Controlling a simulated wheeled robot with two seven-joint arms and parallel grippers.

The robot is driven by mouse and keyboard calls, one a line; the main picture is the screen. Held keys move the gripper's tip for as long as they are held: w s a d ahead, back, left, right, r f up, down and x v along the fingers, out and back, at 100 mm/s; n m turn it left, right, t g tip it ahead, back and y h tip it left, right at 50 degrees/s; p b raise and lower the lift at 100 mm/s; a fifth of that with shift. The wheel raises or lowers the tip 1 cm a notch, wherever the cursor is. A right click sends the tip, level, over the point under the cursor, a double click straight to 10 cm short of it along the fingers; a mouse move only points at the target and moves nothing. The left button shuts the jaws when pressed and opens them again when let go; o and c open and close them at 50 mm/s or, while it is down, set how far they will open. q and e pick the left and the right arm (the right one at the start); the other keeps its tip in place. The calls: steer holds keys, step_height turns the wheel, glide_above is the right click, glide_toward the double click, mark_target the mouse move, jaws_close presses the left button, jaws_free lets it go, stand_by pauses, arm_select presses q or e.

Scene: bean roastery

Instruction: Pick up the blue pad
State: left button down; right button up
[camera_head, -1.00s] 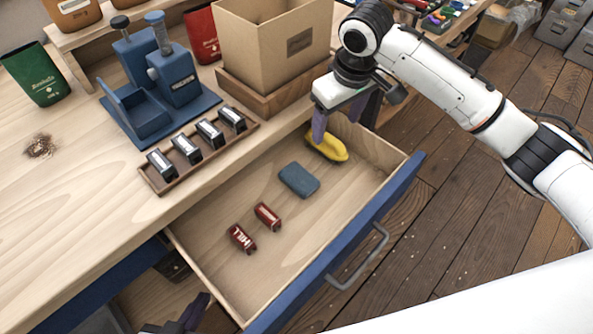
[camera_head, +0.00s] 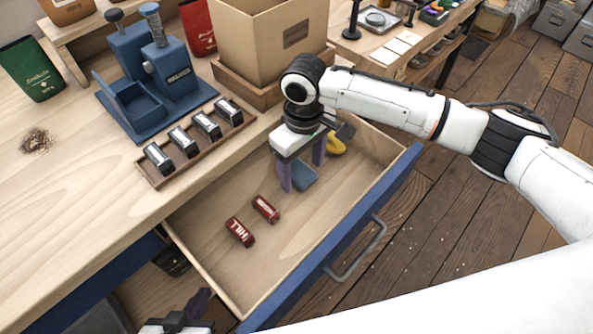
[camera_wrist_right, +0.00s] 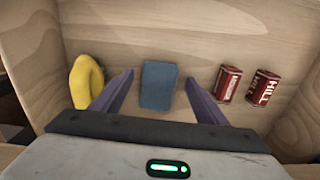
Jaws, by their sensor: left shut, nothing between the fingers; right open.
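The blue pad (camera_head: 304,177) lies flat in the open drawer, partly hidden behind my right gripper in the head view. In the right wrist view the whole blue pad (camera_wrist_right: 158,86) shows between the spread fingers, with a gap on each side. My right gripper (camera_head: 302,178) is open, points down over the pad and holds nothing; it also shows in the right wrist view (camera_wrist_right: 158,88). My left gripper (camera_head: 192,312) is at the bottom edge of the head view, outside the drawer, shut and empty.
A yellow object (camera_head: 337,145) lies in the drawer beside the pad. Two red stamps or tins, one (camera_head: 240,232) marked HILL, lie on its other side. The drawer's blue front (camera_head: 345,250) and wooden walls surround them. A cardboard box (camera_head: 275,45) stands on the counter behind.

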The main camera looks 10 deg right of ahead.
mark_target(302, 174)
steer(key=shift+f, duration=0.6)
steer(key=c, duration=1.1)
steer(key=shift+r, duration=0.1)
steer(key=shift+c, duration=0.2)
step_height(302, 174, up, 18)
steer(key=p, duration=0.1)
steer(key=shift+p, duration=0.3)
